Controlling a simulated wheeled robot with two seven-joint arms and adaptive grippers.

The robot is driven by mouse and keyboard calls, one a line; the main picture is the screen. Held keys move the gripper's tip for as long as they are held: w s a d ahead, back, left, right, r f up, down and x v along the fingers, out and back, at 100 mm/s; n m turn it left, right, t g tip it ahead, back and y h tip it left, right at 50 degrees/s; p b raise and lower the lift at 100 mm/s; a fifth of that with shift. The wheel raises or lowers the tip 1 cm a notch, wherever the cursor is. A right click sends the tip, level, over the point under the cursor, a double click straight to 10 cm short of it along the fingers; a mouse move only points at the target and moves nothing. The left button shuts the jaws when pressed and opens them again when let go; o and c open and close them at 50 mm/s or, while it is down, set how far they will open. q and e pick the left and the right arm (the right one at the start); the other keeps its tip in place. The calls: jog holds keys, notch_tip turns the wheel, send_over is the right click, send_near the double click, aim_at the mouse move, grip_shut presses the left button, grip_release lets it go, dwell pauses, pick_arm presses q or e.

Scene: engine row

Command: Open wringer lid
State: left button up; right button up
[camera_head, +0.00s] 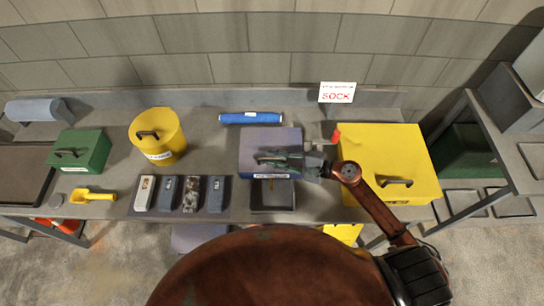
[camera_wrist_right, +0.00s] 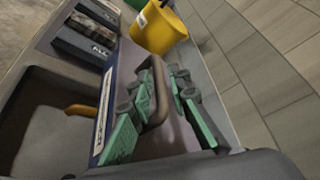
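The wringer is a grey-blue box with a flat lid (camera_head: 258,138) that lies closed, in the middle of the bench. A dark loop handle (camera_wrist_right: 158,92) stands on the lid. My right gripper (camera_head: 275,159) reaches in from the right over the lid at the handle. In the right wrist view its two green-padded fingers (camera_wrist_right: 165,115) stand apart, one on each side of the handle, with a visible gap on the right side. In the head view the gripper partly hides the handle. My left gripper is not in view.
A yellow box (camera_head: 385,150) stands close on the right, under my right arm. A dark open tray (camera_head: 272,208) sits in front of the wringer. A blue roll (camera_head: 250,118) lies behind. A yellow bucket (camera_head: 165,150), several grey blocks (camera_head: 190,210) and a green box (camera_head: 95,140) stand left.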

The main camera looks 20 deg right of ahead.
jog(key=shift+w+a+f, duration=0.15)
jog(key=shift+w+a, duration=0.1)
jog(key=shift+a, duration=0.25)
grip_shut()
dwell(0.3)
